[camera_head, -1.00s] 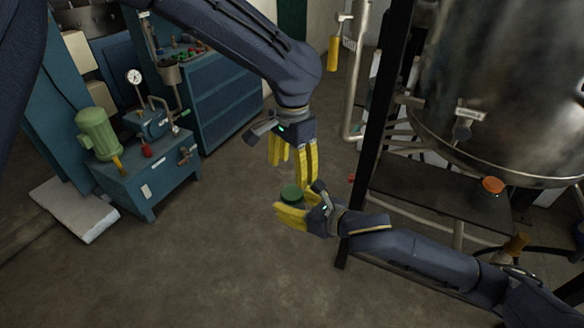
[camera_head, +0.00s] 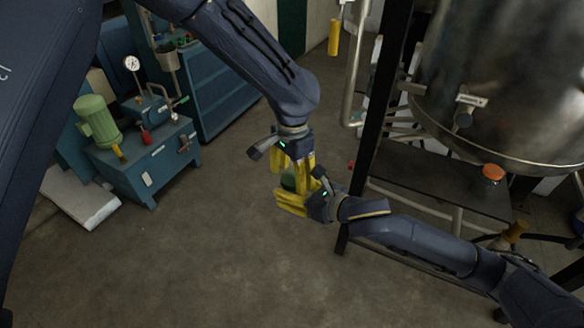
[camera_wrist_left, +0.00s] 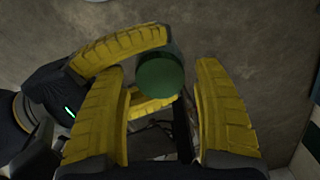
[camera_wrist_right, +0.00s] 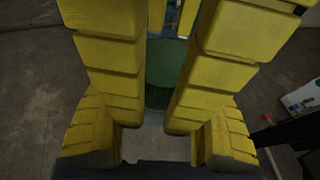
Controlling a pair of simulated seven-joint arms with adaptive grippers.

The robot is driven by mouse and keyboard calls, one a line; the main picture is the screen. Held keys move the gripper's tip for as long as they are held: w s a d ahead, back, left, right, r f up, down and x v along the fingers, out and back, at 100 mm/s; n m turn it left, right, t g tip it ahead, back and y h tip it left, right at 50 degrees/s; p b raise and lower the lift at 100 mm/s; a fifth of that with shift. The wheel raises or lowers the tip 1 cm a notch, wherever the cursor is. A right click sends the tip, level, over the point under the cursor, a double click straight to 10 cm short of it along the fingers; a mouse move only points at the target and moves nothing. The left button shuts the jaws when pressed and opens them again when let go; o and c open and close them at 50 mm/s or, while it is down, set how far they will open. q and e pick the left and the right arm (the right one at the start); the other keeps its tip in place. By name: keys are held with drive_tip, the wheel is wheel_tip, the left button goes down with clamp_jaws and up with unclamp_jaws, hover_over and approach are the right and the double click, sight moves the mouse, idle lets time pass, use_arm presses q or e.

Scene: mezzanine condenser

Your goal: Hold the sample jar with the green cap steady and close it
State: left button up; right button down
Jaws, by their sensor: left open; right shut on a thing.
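The sample jar with the green cap (camera_head: 288,180) is held upright in the air near the middle of the head view, partly hidden by yellow fingers. My right gripper (camera_head: 290,202) is shut on the jar body from the side. In the right wrist view the jar (camera_wrist_right: 163,72) shows dark green between the fingers. My left gripper (camera_head: 298,178) points down from above and is open, its fingers around the cap's level. In the left wrist view the round cap (camera_wrist_left: 160,76) lies between the open left fingers, with visible gaps. Its seating on the jar cannot be told.
A jar with an orange lid (camera_head: 493,173) stands on the dark shelf (camera_head: 430,180) beneath a large steel vessel (camera_head: 500,80). A black upright post (camera_head: 378,110) is close to the right of my grippers. A blue pump unit (camera_head: 155,165) stands left. The floor below is clear.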

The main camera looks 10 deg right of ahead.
use_arm(q)
drive_tip(key=shift+f, duration=0.35)
drive_tip(key=shift+c, duration=0.2)
drive_tip(key=c, duration=1.3)
drive_tip(key=o, duration=1.3)
drive_tip(key=shift+r, duration=2.3)
